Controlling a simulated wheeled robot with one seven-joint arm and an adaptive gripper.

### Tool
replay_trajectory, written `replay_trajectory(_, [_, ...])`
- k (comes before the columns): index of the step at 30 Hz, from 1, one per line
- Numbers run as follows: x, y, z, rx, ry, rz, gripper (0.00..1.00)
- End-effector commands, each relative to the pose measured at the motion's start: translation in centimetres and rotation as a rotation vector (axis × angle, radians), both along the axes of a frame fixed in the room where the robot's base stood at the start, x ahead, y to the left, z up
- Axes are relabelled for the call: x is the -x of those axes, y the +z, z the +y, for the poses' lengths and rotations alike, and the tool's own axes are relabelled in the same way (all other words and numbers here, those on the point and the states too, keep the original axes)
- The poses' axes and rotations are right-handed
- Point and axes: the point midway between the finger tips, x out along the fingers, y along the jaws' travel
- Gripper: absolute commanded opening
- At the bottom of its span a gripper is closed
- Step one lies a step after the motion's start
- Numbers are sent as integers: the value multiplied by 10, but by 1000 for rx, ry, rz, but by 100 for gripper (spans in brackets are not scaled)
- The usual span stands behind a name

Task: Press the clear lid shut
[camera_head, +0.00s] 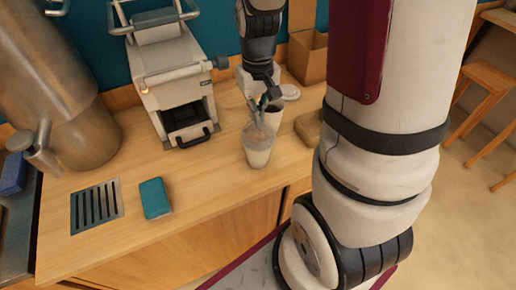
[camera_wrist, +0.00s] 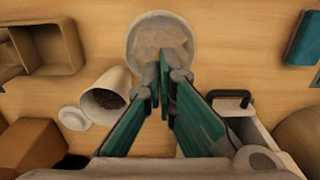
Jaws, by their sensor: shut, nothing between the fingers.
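A clear cup (camera_head: 257,158) with pale contents stands upright near the counter's front edge. In the wrist view, its round top (camera_wrist: 146,22) lies just beyond my fingertips. A clear lid seems to cover it, but I cannot tell how far it is pressed down. My gripper (camera_head: 263,104) points down over the cup's top, its teal fingers shut and empty. The fingertips show in the wrist view (camera_wrist: 160,72), overlapping the cup's near rim. I cannot tell whether they touch the lid.
A cup with dark contents (camera_wrist: 103,97) stands close beside, near a small white disc (camera_wrist: 73,118). A white machine (camera_head: 172,84) stands behind left. A teal box (camera_head: 155,198) and a drain grate (camera_head: 96,207) lie front left. A tan tray (camera_head: 307,127) is at right.

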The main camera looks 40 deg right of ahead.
Motion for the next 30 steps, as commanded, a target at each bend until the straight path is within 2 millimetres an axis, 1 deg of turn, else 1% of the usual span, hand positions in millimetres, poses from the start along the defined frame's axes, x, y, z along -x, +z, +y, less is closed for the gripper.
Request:
replay_trajectory(23, [0,-18,0,0,0,0,0])
replay_trajectory(30, [0,-18,0,0,0,0,0])
